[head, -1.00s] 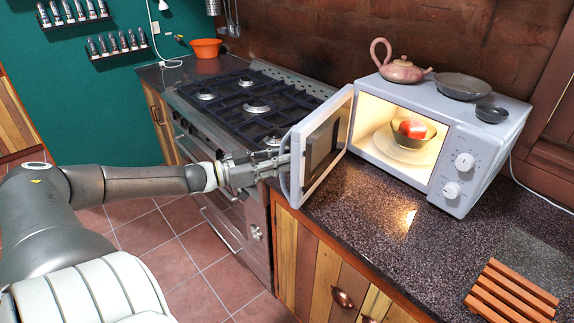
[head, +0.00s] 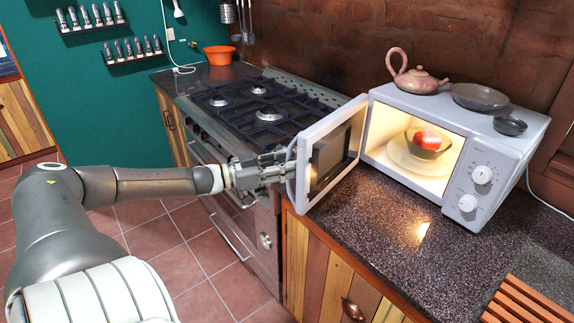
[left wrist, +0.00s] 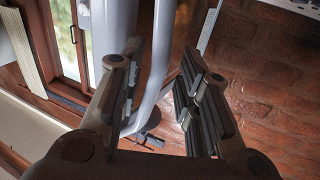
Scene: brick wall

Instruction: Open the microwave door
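The white microwave (head: 487,150) stands on the counter with its door (head: 330,150) swung wide open towards the left. Its lit inside shows a bowl (head: 428,143) with a red item in it on a round plate. My left gripper (head: 285,165) is at the door's free edge, by the handle. In the left wrist view the pale handle bar (left wrist: 157,75) runs between the two spread fingers of the gripper (left wrist: 157,85), with room beside it. Whether a finger touches it I cannot tell. My right gripper is not in view.
A teapot (head: 416,80), a dark dish (head: 480,97) and a small bowl (head: 510,125) sit on top of the microwave. The stove (head: 262,112) lies left of the door. A wooden rack (head: 525,300) lies at the front right. The counter (head: 395,225) before the microwave is clear.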

